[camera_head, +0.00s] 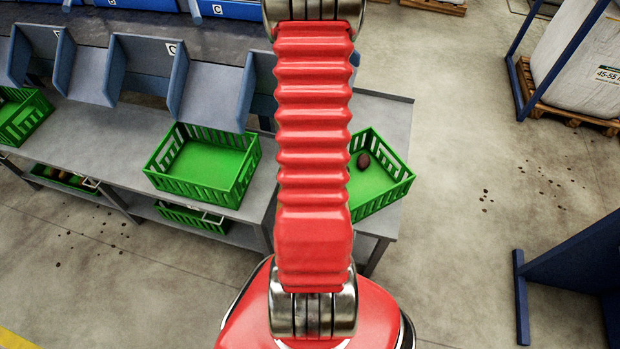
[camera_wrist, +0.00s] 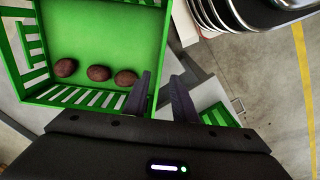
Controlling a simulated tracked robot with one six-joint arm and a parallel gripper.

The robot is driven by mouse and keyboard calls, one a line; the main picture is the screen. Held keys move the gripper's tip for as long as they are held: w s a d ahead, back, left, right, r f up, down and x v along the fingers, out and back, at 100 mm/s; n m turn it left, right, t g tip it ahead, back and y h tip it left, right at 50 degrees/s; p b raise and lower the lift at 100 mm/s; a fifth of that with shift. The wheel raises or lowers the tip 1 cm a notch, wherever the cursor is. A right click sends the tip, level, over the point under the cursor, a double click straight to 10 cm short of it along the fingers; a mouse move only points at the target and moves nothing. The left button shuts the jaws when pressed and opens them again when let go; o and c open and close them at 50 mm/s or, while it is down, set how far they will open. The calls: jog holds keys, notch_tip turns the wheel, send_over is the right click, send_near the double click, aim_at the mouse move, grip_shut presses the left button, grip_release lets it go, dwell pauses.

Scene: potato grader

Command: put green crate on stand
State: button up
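A green slatted crate (camera_wrist: 150,25) fills the upper left of the wrist view, with three brown potatoes (camera_wrist: 98,73) inside. My gripper (camera_wrist: 162,97) has its two dark fingers apart, one on each side of the crate's right wall, with a gap showing. In the head view, a green crate (camera_head: 398,188) with a potato showing sits on the grey bench, partly hidden behind my red arm. My gripper is hidden there. A blue structure (camera_head: 575,268) stands at the right; I cannot tell whether it is the stand.
An empty green crate (camera_head: 205,190) sits on the grey bench (camera_head: 115,150), and another crate (camera_head: 18,118) is at far left. A lower crate (camera_wrist: 222,115) shows beneath the bench top. Blue chutes line the back. A bagged pallet (camera_head: 565,108) stands back right. Open floor lies right.

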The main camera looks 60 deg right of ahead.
jog(key=shift+w, duration=0.1)
dwell(0.4)
jog(key=w+a+r+n+t+h, duration=0.1)
jog(key=w+a+r, duration=0.6)
jog(key=r, duration=0.3)
jog(key=w+a+r+n+t, duration=0.1)
jog(key=w+a+r+n, duration=0.1)
jog(key=w+a+r, duration=0.65)
jog(key=s+a+r+n+t, duration=0.1)
jog(key=s+a+r, duration=0.2)
jog(key=a+r, duration=0.5)
jog(key=s+a+r+n+t+y, duration=0.1)
jog(key=s+a+r, duration=0.3)
jog(key=a+r, duration=0.4)
jog(key=a+n+t, duration=0.1)
jog(key=a, duration=0.3)
jog(key=shift+a+r+t, duration=0.2)
jog(key=shift+r+t, duration=0.1)
